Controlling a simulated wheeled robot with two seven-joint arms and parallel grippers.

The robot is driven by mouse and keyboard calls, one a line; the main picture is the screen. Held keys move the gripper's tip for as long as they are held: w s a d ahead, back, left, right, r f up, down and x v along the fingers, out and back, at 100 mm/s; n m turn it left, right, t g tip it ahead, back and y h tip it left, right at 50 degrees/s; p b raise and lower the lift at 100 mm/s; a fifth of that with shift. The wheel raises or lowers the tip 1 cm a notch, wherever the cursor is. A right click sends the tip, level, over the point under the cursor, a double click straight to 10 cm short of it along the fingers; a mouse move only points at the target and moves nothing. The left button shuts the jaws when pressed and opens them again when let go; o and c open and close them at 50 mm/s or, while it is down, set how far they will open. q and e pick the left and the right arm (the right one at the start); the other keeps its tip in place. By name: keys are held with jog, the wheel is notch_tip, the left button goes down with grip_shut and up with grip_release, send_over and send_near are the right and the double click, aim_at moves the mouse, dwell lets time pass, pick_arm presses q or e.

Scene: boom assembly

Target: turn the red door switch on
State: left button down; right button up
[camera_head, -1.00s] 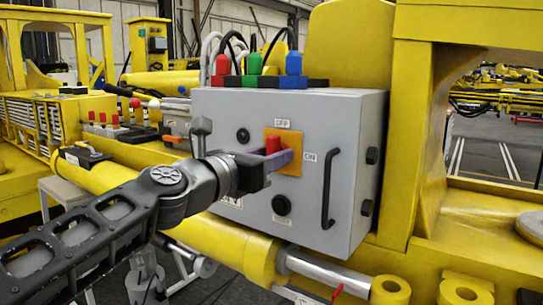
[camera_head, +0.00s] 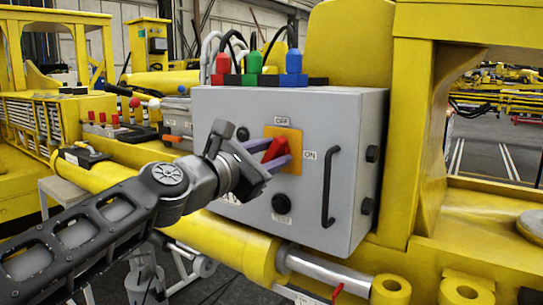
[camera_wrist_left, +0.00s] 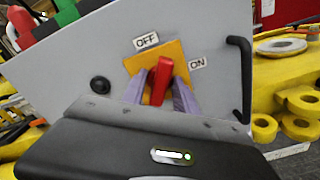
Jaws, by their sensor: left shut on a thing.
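The red door switch (camera_head: 275,149) is a red handle on a square orange plate (camera_head: 294,138) on the front of the grey box (camera_head: 228,110). An OFF label (camera_head: 282,120) is above the plate and an ON label (camera_head: 310,155) is to its right. My left gripper (camera_head: 272,156) is shut on the switch, with a purple finger on each side of it. In the left wrist view the red switch (camera_wrist_left: 161,81) stands between the two fingers (camera_wrist_left: 160,92) and leans slightly. In the head view the switch is tilted, and the fingers partly hide it. My right gripper is not in view.
A black door handle (camera_head: 329,188) stands out right of the switch. A black TEST knob (camera_head: 281,204) is below it. Red, green and blue connectors (camera_head: 254,63) with cables stand on top of the box. A yellow cylinder (camera_head: 235,244) runs below.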

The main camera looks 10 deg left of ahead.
pick_arm(q)
jog(key=m+b, duration=0.1)
jog(key=m, duration=0.4)
jog(key=shift+f+m, duration=0.1)
jog(key=shift+m, duration=0.2)
jog(key=m+b, duration=0.1)
jog(key=m, duration=0.4)
jog(key=shift+m+b, duration=0.4)
jog(key=c, duration=1.3)
grip_release()
jog(key=shift+b+v, duration=1.15)
jog(key=shift+v, duration=2.7)
